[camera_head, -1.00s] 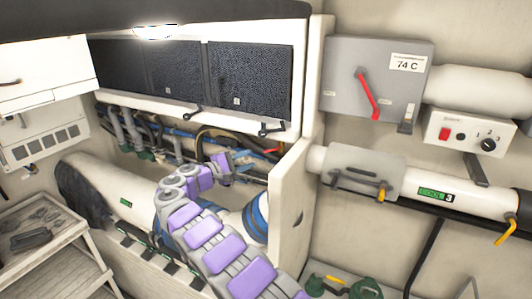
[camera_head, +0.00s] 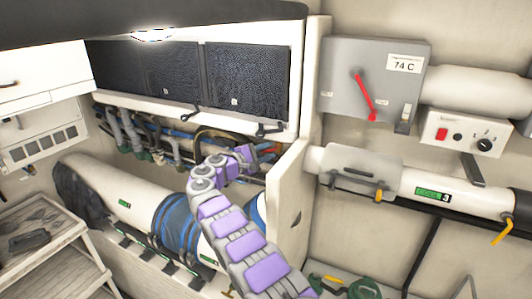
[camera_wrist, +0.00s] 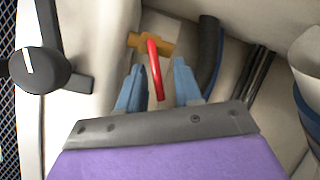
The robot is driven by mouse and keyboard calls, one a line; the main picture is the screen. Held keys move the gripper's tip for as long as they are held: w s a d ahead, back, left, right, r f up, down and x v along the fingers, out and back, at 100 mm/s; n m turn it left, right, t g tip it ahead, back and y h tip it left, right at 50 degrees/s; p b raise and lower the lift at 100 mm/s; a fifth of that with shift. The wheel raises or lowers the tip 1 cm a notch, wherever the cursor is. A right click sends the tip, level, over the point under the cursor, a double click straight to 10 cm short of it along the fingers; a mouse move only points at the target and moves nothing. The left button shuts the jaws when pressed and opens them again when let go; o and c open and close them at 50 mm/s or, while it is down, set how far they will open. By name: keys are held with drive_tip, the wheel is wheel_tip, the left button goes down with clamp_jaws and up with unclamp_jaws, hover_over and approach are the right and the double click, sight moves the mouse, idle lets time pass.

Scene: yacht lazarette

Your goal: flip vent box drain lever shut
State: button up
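A red lever (camera_wrist: 154,68) on a brass valve body (camera_wrist: 150,42) shows in the wrist view. It hangs down from the brass part, its lower end lying between the fingers in the picture. My gripper (camera_wrist: 158,68) is open, with one blue finger on each side of the lever and a gap visible to both. I cannot tell how deep the lever sits between the fingers. In the head view my gripper (camera_head: 262,153) is in the pipe recess under the dark mesh panels, near a small red part (camera_head: 272,152); its fingers are small and partly hidden there.
A black latch knob (camera_wrist: 38,70) is at left in the wrist view, with a black hose (camera_wrist: 208,55) at right. A cream divider panel (camera_head: 289,205) stands right of my arm. A grey box (camera_head: 372,85) with another red lever is on the right wall.

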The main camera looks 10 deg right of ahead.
drive_tip(key=shift+a, duration=0.4)
clamp_jaws()
drive_tip(key=shift+d, duration=0.1)
drive_tip(key=shift+w+r+m+y+p, duration=0.1)
drive_tip(key=shift+r+m+y+p, duration=0.35)
drive_tip(key=shift+m, duration=0.25)
drive_tip(key=shift+r+m+y, duration=0.3)
drive_tip(key=shift+m+y, duration=0.15)
drive_tip(key=shift+m, duration=0.55)
drive_tip(key=shift+g, duration=0.3)
drive_tip(key=shift+o, duration=0.3)
unclamp_jaws()
drive_tip(key=shift+w+f, duration=0.1)
